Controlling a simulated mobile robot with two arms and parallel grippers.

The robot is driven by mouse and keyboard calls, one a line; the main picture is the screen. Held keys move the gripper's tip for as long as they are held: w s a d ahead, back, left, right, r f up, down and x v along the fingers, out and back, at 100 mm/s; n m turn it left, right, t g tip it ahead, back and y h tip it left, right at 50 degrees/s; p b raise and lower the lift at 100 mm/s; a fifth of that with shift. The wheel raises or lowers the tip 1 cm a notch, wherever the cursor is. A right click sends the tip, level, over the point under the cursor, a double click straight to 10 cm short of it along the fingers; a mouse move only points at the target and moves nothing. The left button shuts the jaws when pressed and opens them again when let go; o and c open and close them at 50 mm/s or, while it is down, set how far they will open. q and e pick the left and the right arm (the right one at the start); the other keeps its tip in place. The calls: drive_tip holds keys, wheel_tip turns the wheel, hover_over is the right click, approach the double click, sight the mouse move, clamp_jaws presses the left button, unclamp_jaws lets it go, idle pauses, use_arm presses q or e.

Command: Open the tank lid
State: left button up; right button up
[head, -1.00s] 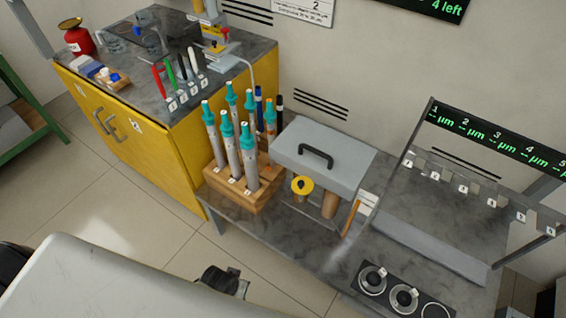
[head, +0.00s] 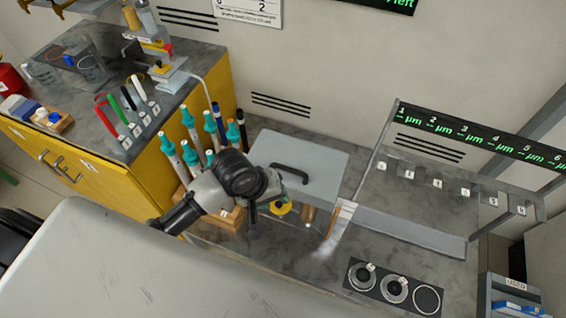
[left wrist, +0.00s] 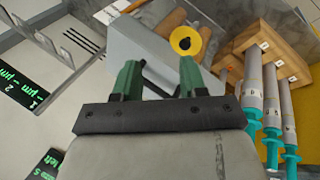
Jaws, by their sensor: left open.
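The tank is a box with a pale grey lid (head: 322,178) and a black bar handle (head: 289,172); it stands against the wall on the bench, and the lid lies flat on it. In the left wrist view the lid (left wrist: 145,45) fills the space beyond the fingers. My left gripper (left wrist: 160,75) is open and empty, its two green fingers pointing toward the tank. My right gripper is out of view.
Teal-topped tubes in a wooden block (head: 232,222) stand close left of the tank. Right are a rack with numbered slots (head: 437,183) and a black panel with round rings (head: 396,289).

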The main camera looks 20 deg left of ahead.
use_arm(q)
drive_tip(key=w+a+r+n, duration=0.2)
drive_tip(key=w+a+n, duration=0.1)
drive_tip(key=w+n, duration=0.35)
drive_tip(key=n+g, duration=0.1)
drive_tip(key=n, duration=0.4)
approach(285, 167)
drive_tip(key=x, duration=0.8)
drive_tip(key=shift+d+f, duration=0.1)
drive_tip(key=shift+f, duration=0.25)
clamp_jaws()
